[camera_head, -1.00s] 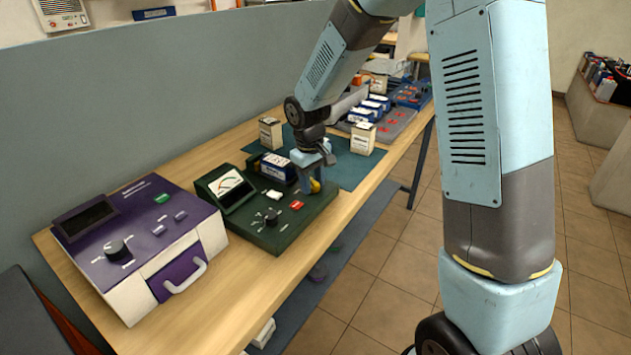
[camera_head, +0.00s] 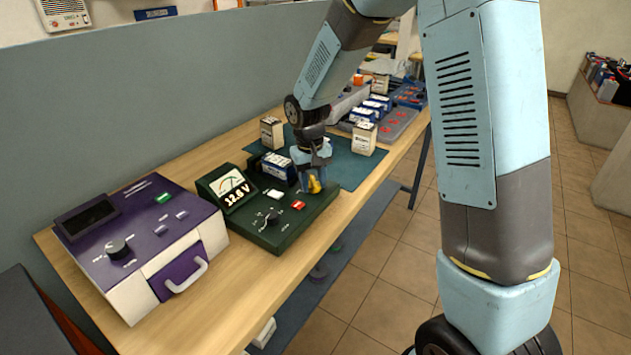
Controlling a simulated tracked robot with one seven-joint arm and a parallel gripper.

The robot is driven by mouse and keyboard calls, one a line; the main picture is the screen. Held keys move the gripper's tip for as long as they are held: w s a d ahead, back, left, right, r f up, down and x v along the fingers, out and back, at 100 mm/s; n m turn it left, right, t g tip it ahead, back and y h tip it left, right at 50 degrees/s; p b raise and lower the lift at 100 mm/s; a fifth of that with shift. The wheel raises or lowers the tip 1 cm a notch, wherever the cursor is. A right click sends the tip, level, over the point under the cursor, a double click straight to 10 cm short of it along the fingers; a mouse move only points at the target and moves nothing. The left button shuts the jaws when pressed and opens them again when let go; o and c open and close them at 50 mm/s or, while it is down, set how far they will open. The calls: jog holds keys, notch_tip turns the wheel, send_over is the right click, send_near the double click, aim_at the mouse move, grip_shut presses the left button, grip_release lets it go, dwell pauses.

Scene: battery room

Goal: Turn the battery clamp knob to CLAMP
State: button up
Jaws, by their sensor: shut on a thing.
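The green battery tester (camera_head: 290,230) stands on the wooden bench. A blue-and-white battery (camera_head: 278,166) sits in the bay at its back. The yellow clamp knob (camera_head: 315,186) is on the tester's right part, beside the battery. My gripper (camera_head: 313,181) points down and is shut on the yellow knob, hiding part of it. The tester's meter (camera_head: 232,187) is lit and reads 12.6 V. A black selector knob (camera_head: 269,217) and a red button (camera_head: 298,205) are at the front of the tester. The lettering around the clamp knob is too small to read.
A purple-and-white device (camera_head: 140,240) stands to the left. Two cream boxes (camera_head: 271,132) (camera_head: 364,138) stand on the teal mat (camera_head: 345,172) behind the tester. Trays with blue-and-white batteries (camera_head: 398,122) are farther back. The bench's front edge is clear.

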aim_at(310, 185)
jog(key=shift+a, duration=0.1)
jog(key=o, duration=0.8)
jog(key=shift+r, duration=0.1)
jog(key=r, duration=0.9)
jog(key=a+r, duration=0.1)
jog(key=r, duration=0.3)
jog(key=shift+r, duration=0.25)
jog(key=shift+d, duration=0.1)
